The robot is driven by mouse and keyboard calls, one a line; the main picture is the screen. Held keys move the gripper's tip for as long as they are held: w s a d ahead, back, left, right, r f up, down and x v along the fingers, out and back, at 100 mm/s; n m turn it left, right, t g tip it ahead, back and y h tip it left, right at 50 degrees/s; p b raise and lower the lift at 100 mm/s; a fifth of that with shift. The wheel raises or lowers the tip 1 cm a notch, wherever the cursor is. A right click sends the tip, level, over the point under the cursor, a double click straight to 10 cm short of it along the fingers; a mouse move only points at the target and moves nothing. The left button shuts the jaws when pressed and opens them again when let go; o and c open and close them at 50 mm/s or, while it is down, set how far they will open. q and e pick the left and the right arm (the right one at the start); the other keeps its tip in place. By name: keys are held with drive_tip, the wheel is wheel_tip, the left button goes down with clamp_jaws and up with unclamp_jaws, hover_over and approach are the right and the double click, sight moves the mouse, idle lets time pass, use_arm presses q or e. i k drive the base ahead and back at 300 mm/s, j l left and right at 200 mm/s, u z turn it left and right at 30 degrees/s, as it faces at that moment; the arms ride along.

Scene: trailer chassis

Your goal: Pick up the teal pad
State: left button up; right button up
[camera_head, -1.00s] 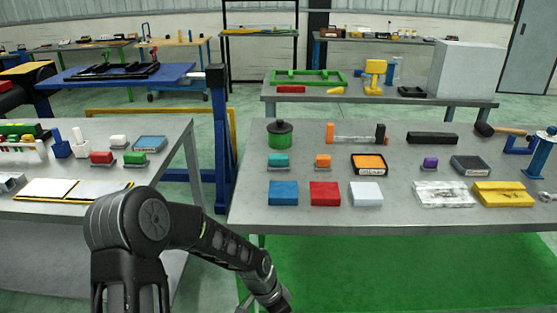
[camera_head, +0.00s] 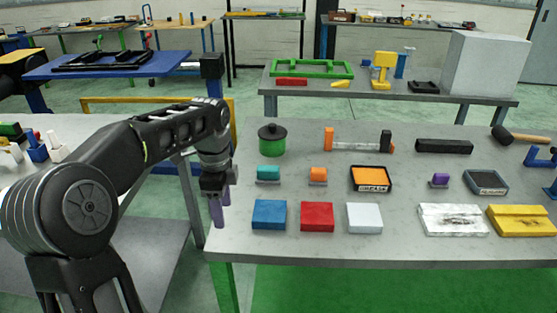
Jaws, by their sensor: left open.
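The teal pad (camera_head: 269,173) is a small teal block on a dark grey base. It stands on the grey table (camera_head: 330,245) near its left end, behind the blue block (camera_head: 269,214). My left gripper (camera_head: 221,204) points down with purple fingertips, at the table's left edge. It is to the left of the teal pad and apart from it. Its fingers are open with nothing between them. My right gripper is out of view.
A green round pot (camera_head: 272,140) stands behind the teal pad. An orange pad (camera_head: 318,176) stands to its right. Red (camera_head: 317,216) and white (camera_head: 364,217) blocks line the front. A black-framed orange tray (camera_head: 370,179) lies farther right. Bare table separates these things.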

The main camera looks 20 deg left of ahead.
sight(266, 175)
drive_tip(key=i, duration=0.9)
